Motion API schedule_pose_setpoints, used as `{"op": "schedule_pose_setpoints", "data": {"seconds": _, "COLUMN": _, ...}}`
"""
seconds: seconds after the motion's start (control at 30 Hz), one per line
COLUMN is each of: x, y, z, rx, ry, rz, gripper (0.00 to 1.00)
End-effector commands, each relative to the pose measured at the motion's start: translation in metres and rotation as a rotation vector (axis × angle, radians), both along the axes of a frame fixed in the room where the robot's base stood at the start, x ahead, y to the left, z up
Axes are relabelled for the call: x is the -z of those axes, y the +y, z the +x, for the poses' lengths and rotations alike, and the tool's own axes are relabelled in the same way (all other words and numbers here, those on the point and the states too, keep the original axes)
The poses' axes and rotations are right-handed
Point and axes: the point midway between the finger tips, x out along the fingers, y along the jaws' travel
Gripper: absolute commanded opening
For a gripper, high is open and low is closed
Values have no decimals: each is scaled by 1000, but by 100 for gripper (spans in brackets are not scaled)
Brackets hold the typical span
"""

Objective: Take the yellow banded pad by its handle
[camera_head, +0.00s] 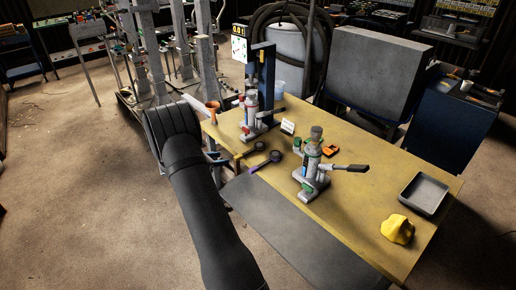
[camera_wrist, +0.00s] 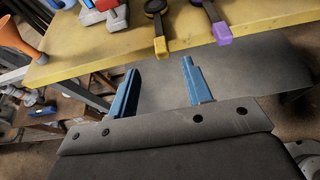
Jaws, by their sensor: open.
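The yellow banded pad (camera_head: 258,147) is a dark round pad with a yellow-ended handle, lying on the yellow table (camera_head: 355,215). Its handle points to the table's near edge; in the wrist view, its yellow end (camera_wrist: 160,46) overhangs that edge. A similar pad with a purple-ended handle (camera_wrist: 222,32) lies to its right. My gripper (camera_wrist: 162,85) is open and empty, its two blue fingers below the table edge in the picture and apart from both handles. In the head view my black arm partly hides the gripper.
A red and grey jack-like device (camera_head: 249,118) stands behind the pads, and a green and grey one (camera_head: 311,172) to their right. An orange funnel (camera_head: 213,107) is at the table's left corner. A grey tray (camera_head: 424,194) and yellow lump (camera_head: 397,229) lie far right.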

Motion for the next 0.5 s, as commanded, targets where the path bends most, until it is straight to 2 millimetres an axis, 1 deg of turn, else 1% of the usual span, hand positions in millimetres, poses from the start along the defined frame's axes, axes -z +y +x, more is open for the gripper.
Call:
{"op": "schedule_pose_setpoints", "data": {"seconds": 0.03, "x": 5, "y": -9, "z": 8, "rx": 2, "ry": 0, "rz": 0, "gripper": 45}}
{"op": "schedule_pose_setpoints", "data": {"seconds": 0.1, "x": 10, "y": -18, "z": 17, "rx": 3, "ry": 1, "rz": 1, "gripper": 45}}
{"op": "schedule_pose_setpoints", "data": {"seconds": 0.2, "x": 16, "y": -28, "z": 27, "rx": 1, "ry": 0, "rz": 1, "gripper": 45}}
{"op": "schedule_pose_setpoints", "data": {"seconds": 0.5, "x": 22, "y": -40, "z": 39, "rx": 1, "ry": 0, "rz": 1, "gripper": 45}}
